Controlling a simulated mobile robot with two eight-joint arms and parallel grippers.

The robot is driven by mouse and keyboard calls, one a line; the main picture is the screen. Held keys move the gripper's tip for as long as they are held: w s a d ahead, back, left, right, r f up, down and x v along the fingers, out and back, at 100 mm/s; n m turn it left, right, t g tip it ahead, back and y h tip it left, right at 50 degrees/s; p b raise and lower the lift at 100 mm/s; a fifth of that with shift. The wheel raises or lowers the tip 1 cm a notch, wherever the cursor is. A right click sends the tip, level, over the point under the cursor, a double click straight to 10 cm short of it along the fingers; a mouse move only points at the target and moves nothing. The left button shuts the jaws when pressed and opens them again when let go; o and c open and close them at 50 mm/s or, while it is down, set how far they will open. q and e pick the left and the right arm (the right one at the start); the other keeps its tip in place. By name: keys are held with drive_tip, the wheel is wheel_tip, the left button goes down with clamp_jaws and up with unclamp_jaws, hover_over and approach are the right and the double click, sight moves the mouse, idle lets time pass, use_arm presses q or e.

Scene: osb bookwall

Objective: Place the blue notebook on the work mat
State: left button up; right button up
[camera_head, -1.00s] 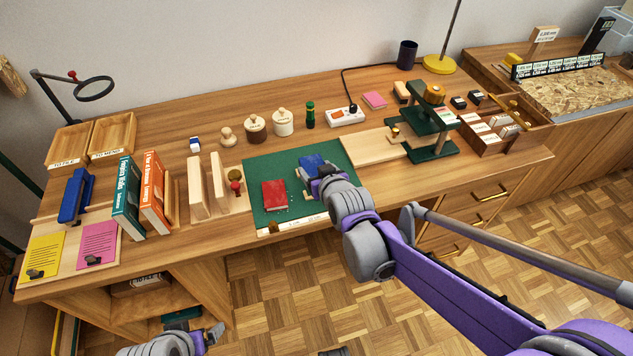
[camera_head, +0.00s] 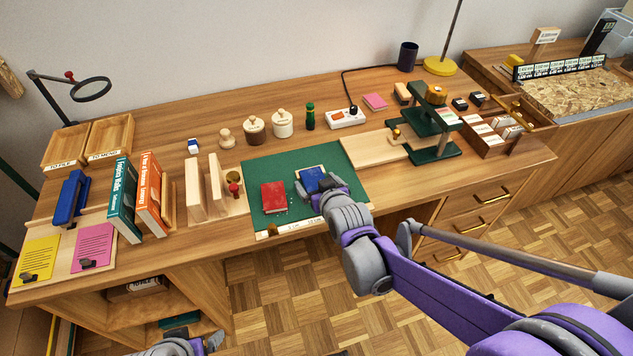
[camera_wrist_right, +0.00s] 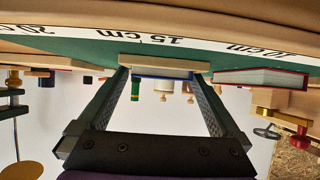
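The blue notebook (camera_head: 312,179) is low over the right half of the green work mat (camera_head: 268,167). A pale flat slab (camera_wrist_right: 164,63) shows directly under it; I cannot tell whether they touch. My right gripper (camera_head: 318,187) reaches in from the front right, its fingers at the notebook's two sides.
A red book (camera_head: 273,197) lies on the mat just left of the notebook. Wooden bookends (camera_head: 205,188) stand left of the mat. A pale board (camera_head: 370,149) and green press (camera_head: 432,130) are to the right. Jars (camera_head: 282,124) stand behind.

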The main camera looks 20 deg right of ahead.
drive_tip(key=shift+r, duration=0.1)
drive_tip(key=shift+s+r, duration=0.2)
drive_tip(key=shift+r, duration=0.05)
drive_tip(key=p+v, duration=0.3)
drive_tip(key=v, duration=0.8)
drive_tip(key=s+d+f+g, duration=0.1)
drive_tip(key=s+f+g, duration=0.2)
drive_tip(key=s, duration=0.6)
drive_tip(key=s+d+f+g, duration=0.1)
drive_tip(key=s+f+g, duration=0.2)
drive_tip(key=s, duration=0.7)
drive_tip(key=shift+d+m+g+h+p, duration=0.2)
drive_tip(key=shift+m+g+h+p, duration=0.1)
drive_tip(key=shift+g, duration=0.4)
